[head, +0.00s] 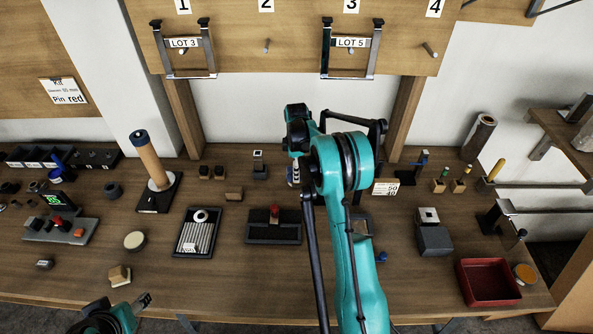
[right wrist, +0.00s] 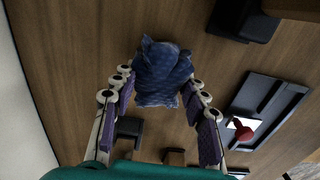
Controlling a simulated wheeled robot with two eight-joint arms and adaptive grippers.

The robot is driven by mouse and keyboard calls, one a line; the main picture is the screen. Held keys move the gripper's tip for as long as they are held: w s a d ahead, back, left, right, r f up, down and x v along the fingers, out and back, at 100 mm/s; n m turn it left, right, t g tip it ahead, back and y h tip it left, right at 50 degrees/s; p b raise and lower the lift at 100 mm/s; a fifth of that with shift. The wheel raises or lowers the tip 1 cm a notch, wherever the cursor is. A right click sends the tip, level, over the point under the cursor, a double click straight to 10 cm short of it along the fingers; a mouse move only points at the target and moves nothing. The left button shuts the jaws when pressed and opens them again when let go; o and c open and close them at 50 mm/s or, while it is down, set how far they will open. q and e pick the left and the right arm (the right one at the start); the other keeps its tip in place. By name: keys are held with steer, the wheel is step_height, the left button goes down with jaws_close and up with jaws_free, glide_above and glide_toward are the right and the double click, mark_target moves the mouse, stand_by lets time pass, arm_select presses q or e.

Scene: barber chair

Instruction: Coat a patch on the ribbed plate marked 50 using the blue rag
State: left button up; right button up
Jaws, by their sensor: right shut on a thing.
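The blue rag (right wrist: 162,72) is a dark blue bunched cloth held between the fingertips of my right gripper (right wrist: 160,95) in the right wrist view. In the head view my right gripper (head: 293,173) is above the back middle of the bench, mostly covered by my teal arm; the rag cannot be made out there. A striped, ribbed plate (head: 198,239) lies in a dark tray at centre left, with a pale round piece on its top end. Its small white label is unreadable. My left gripper (head: 144,301) is low at the left front edge; its jaw opening is unclear.
A dark tray with a red knob (head: 275,213) lies right of the ribbed plate. A tall roll on a stand (head: 150,163) rises behind the plate. A card reading 50 and 40 (head: 385,187) stands right of my arm. A red tray (head: 488,283) is at front right.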

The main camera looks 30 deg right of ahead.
steer(key=shift+f+b, duration=0.3)
steer(key=shift+f, duration=0.1)
stand_by(1.3)
steer(key=shift+r+p, duration=2.05)
steer(key=shift+r, duration=1.5)
steer(key=s+a+f+m, duration=0.1)
steer(key=s+a+m, duration=0.2)
steer(key=s+a, duration=0.2)
steer(key=s+a+f+m+b, duration=0.1)
steer(key=s+a+m, duration=0.3)
steer(key=a, duration=0.5)
steer(key=s+a+f+m+b, duration=0.1)
steer(key=s+a+m, duration=0.3)
steer(key=s+a, duration=0.3)
steer(key=shift+s, duration=0.3)
steer(key=shift+s+a+f+m, duration=0.1)
steer(key=shift+s+a+m, duration=0.15)
steer(key=shift+s+m, duration=0.1)
